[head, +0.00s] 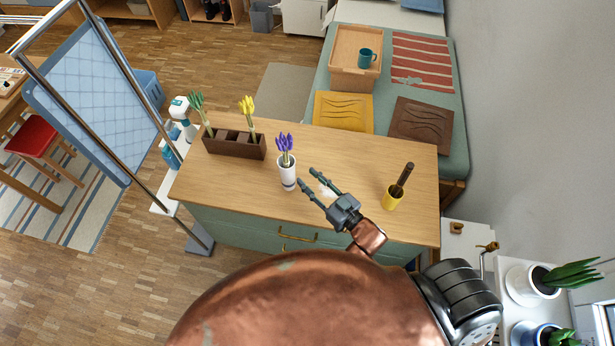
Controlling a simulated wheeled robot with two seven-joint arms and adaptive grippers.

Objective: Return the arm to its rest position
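My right gripper (308,177) is above the wooden top of the green dresser (240,185), with its fingers spread and pointing up and left. Its wrist is near the dresser's front edge. A small pale patch shows between the fingers; I cannot tell what it is. The fingertips are just right of a white vase with purple flowers (287,172); I cannot tell whether they touch it. My copper-coloured body hides part of the dresser front. A brass handle (297,238) shows on that front. My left gripper is not in view.
A brown planter box (234,149) with green and yellow plants stands at the back left of the top. A metal-framed blue panel (90,95) rises at the left.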

